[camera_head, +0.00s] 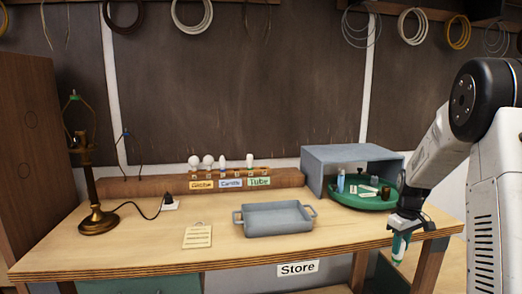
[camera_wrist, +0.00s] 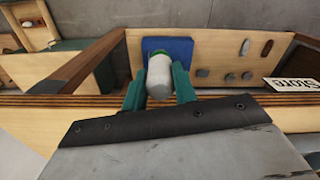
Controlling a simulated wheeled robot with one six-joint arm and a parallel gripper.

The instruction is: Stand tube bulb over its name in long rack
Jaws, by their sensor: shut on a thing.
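My gripper (camera_wrist: 160,82) is shut on a white, round-ended cylinder that looks like the tube bulb (camera_wrist: 160,76). It is held between the two green fingers.
An empty grey tray (camera_head: 277,231) sits mid-bench. A green turntable (camera_head: 345,200) with small items stands before a grey box (camera_head: 322,172) at the right. A brass lamp (camera_head: 97,222) with a plugged cord stands left.

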